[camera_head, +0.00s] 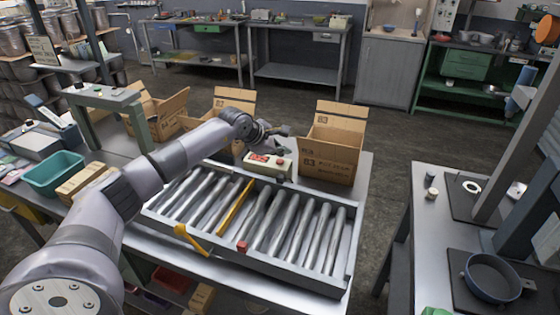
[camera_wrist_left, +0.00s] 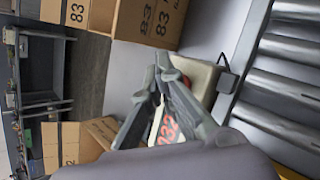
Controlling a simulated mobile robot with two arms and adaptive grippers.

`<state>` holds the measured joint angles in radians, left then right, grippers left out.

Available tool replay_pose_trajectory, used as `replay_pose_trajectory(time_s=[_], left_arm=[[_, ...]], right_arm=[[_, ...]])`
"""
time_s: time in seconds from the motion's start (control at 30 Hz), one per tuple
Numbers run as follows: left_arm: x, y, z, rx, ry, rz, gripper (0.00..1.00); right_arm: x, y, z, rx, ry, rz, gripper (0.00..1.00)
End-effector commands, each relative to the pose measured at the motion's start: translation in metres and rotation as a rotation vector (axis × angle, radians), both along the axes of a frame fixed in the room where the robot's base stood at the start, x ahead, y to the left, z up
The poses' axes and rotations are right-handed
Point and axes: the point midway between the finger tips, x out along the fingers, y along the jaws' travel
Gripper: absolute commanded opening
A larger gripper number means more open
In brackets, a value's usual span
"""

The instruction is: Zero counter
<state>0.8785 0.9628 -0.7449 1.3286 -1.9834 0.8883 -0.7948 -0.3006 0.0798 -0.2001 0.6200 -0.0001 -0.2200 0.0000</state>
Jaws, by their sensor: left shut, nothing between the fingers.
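The counter (camera_head: 268,165) is a small beige box with a red digit display, standing at the far edge of the roller conveyor (camera_head: 345,250). In the left wrist view the counter (camera_wrist_left: 203,78) lies behind my fingers, which cover part of it; its red digits look like 032, partly hidden. A small dark knob (camera_wrist_left: 227,80) sticks out from its side. My left gripper (camera_head: 284,131) is shut and empty, just above and behind the counter in the head view; its fingers also show in the left wrist view (camera_wrist_left: 163,68). I cannot tell whether they touch it. My right gripper is out of view.
An open cardboard box (camera_head: 330,150) stands right of the counter, with more boxes (camera_head: 160,110) to the left. A yellow bar (camera_head: 235,207) crosses the rollers. A teal bin (camera_head: 55,172) is at left. A pan (camera_head: 492,277) sits on the right-hand table.

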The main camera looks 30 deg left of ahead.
Motion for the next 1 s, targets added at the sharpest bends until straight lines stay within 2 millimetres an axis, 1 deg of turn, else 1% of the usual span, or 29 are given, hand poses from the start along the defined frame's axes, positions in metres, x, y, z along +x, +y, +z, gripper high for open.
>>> replay_pose_trajectory(time_s=[0.47, 0.77, 1.0], left_arm=[[0.0, 0.0, 0.0, 0.0, 0.0, 0.0, 0.0], [0.0, 0.0, -0.009, 0.0, 0.0, 0.0, 0.0], [0.0, 0.0, -0.008, 0.0, 0.0, 0.0, 0.0]], right_arm=[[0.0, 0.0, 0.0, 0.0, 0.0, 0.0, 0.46], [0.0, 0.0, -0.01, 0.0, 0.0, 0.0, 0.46], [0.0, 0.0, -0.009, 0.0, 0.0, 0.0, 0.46]])
